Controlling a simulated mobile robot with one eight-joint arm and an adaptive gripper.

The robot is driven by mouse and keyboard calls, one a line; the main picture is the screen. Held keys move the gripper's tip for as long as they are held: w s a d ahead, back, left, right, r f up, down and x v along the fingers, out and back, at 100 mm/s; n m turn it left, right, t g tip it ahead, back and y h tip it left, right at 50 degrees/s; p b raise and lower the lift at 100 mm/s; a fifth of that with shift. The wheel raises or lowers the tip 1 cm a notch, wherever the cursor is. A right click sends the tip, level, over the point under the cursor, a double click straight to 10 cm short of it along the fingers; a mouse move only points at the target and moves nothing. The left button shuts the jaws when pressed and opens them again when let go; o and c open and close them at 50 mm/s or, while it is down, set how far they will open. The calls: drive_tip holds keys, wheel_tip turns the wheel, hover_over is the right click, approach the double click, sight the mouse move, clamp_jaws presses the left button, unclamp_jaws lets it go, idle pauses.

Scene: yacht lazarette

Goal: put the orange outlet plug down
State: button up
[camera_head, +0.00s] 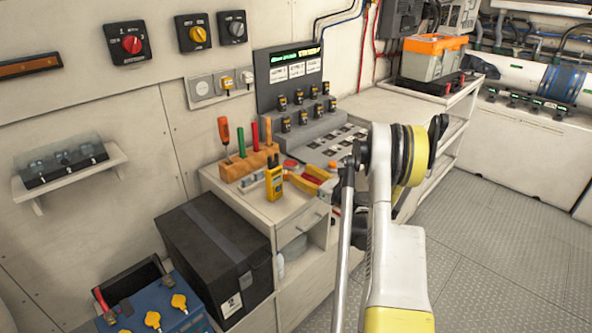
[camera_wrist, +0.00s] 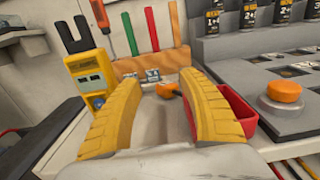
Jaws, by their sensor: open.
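A small orange piece, seemingly the orange outlet plug (camera_wrist: 168,89), rests on or just above the pale countertop in the wrist view. It lies between the fingertips of my gripper (camera_wrist: 159,82). The yellow ribbed fingers are spread, with a visible gap on either side of the orange piece. In the head view my gripper (camera_head: 299,174) reaches left over the counter, and its fingers largely hide the plug. Whether the plug's underside touches the counter is hard to tell.
A yellow meter (camera_wrist: 90,78) stands close left of the fingers. A wooden rack (camera_wrist: 150,64) with upright tools is behind. A red tray (camera_wrist: 238,112) is close right, beside a round orange button (camera_wrist: 285,91) on a grey block. A black case (camera_head: 215,245) sits below left.

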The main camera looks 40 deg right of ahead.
drive_tip(key=s+p, duration=0.2)
drive_tip(key=s, duration=0.7)
drive_tip(key=w+a+r+m+t+h, duration=0.1)
drive_tip(key=w+r+m+h, duration=0.2)
drive_tip(key=r, duration=0.4)
drive_tip(key=w+a+r+m+h, duration=0.1)
drive_tip(key=w+r+m, duration=0.1)
drive_tip(key=r+m, duration=0.45)
drive_tip(key=w+a+r+m+t+h, duration=0.1)
drive_tip(key=w+r+m, duration=0.15)
drive_tip(key=r, duration=0.55)
drive_tip(key=s+a+r+m+g+h, duration=0.1)
drive_tip(key=a+r+m+g+h, duration=0.25)
drive_tip(key=a+r+m, duration=0.65)
drive_tip(key=s+a+f+m+g+y, duration=0.3)
drive_tip(key=s+a+f+m, duration=0.4)
drive_tip(key=s+a, duration=0.5)
drive_tip(key=s+a+f+m+g+y, duration=0.4)
drive_tip(key=s+a+f+m+g, duration=0.2)
drive_tip(key=s+a+f, duration=0.5)
drive_tip(key=s+a+m, duration=0.1)
drive_tip(key=s+a, duration=0.1)
drive_tip(key=a, duration=0.3)
drive_tip(key=shift+m, duration=0.4)
drive_tip(key=shift+s+g, duration=0.1)
drive_tip(key=shift+g, duration=0.15)
